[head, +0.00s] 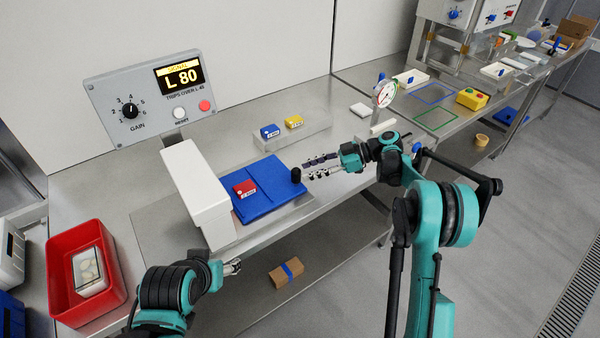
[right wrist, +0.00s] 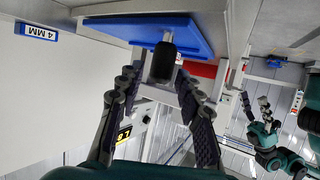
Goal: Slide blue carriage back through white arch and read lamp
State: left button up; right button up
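The blue carriage (head: 262,205) is a flat plate with a red block (head: 244,188) on it and a black knob (head: 296,175) at its right end. Its left end meets the white arch (head: 205,195); anything inside the arch is hidden. My right gripper (head: 312,166) is open at the knob. In the right wrist view the knob (right wrist: 163,62) lies between the spread fingertips, with gaps visible on both sides. My left gripper (head: 234,267) is in front of the arch, empty; its fingers look apart in the right wrist view (right wrist: 257,104).
A panel (head: 150,105) with a gain dial and buttons stands behind the arch. Blue (head: 270,132) and yellow (head: 293,122) blocks sit on a metal ledge behind the carriage. A red bin (head: 62,275) stands at left. A dial gauge (head: 385,93) stands right of the ledge.

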jog(key=v, duration=0.7)
jog(key=shift+d, duration=0.3)
jog(key=shift+r, duration=0.25)
jog(key=s+a+r+m+t+h, duration=0.1)
jog(key=s+r+m+h, duration=0.2)
jog(key=s+m, duration=0.3)
jog(key=s+a+r+m+t+h, duration=0.1)
jog(key=s+r+m+t+h, duration=0.2)
jog(key=s, duration=0.4)
jog(key=s+d+f+m+t+h, duration=0.1)
jog(key=s+d+f+m+h, duration=0.1)
jog(key=s, duration=0.4)
jog(key=s+d+f+m+t+h, duration=0.1)
jog(key=s+d+f+m+h, duration=0.1)
jog(key=s, duration=0.5)
jog(key=s+d+f+m+t+h, duration=0.1)
jog(key=s+d+f+m+h, duration=0.1)
jog(key=s+m, duration=0.3)
jog(key=shift+s+d+f+h, duration=0.3)
jog(key=shift+s+d+h, duration=0.5)
jog(key=shift+s+d, duration=0.05)
